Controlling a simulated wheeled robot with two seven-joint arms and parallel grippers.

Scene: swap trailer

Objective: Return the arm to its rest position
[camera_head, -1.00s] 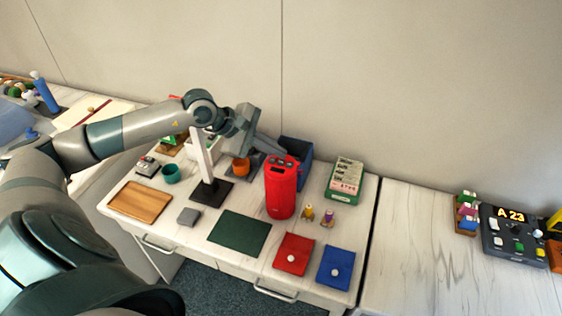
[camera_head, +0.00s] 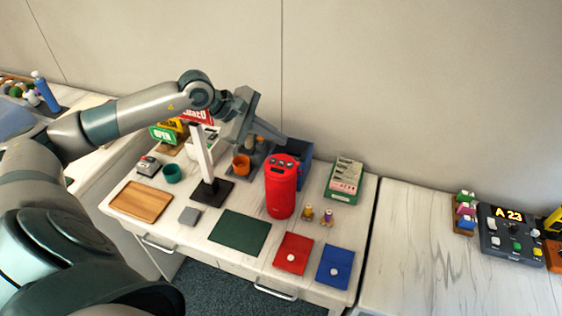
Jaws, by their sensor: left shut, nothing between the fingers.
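My left arm comes in from the left and reaches over the back of the white table. My left gripper (camera_head: 268,134) is shut and empty, in the air above the back of the table. It is in front of a blue bin (camera_head: 304,165) and up and left of a tall red canister (camera_head: 281,190). It looks apart from both. My right arm and gripper do not show.
A white post on a black base (camera_head: 213,191) stands left of the canister. An orange cup (camera_head: 241,165), a teal cup (camera_head: 172,173), a wooden board (camera_head: 142,202), a green mat (camera_head: 239,232) and red (camera_head: 293,253) and blue (camera_head: 335,268) pads lie around.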

